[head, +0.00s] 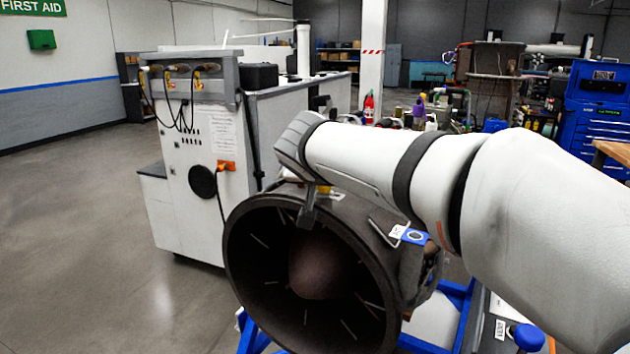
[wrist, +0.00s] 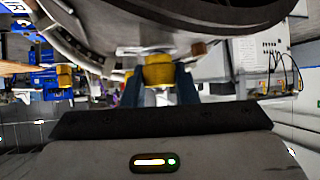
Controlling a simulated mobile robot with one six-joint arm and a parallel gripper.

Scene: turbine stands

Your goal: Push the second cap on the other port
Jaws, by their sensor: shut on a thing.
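A yellow cap (wrist: 158,70) is between the two fingers of my gripper (wrist: 158,84), which are shut on it. In the wrist view the cap's end is at or very close to the underside of the dark turbine casing as pictured; I cannot tell whether it is seated on a port. In the head view my gripper (head: 310,203) is at the top of the turbine (head: 245,235), mostly hidden by my arm, and a bit of yellow shows beside it. Another yellow piece (wrist: 65,76) is at left in the wrist view; I cannot tell whether it is a cap.
The turbine sits on a blue stand (head: 253,335). A white test cabinet (head: 215,135) with cables stands behind it at left. A blue tool chest (head: 598,110) is at far right. A blue-topped item (head: 527,337) is at the lower right. The floor at left is clear.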

